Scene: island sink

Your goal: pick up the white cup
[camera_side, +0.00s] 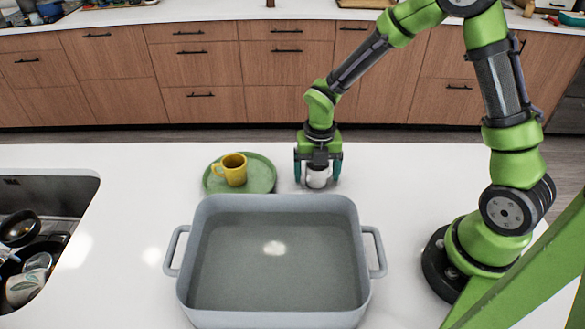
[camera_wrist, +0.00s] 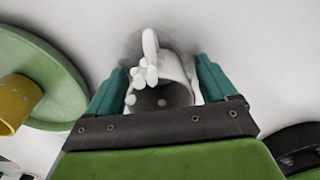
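The white cup (camera_side: 317,179) stands on the white counter just behind the grey pan. My gripper (camera_side: 318,173) points down over it, with one teal finger on each side. The fingers look spread, with narrow gaps to the cup in the side view. In the wrist view the cup (camera_wrist: 172,88) sits between the fingertips of my gripper (camera_wrist: 160,82), its handle toward the top of the picture. Whether a finger touches the cup is hard to tell there. The gripper body hides the cup's upper part in the side view.
A green plate (camera_side: 262,177) with a yellow mug (camera_side: 234,170) on it lies just left of my gripper. The large grey pan (camera_side: 274,318) is in front. A sink (camera_side: 75,195) with dishes is at the far left. The counter right of my gripper is clear.

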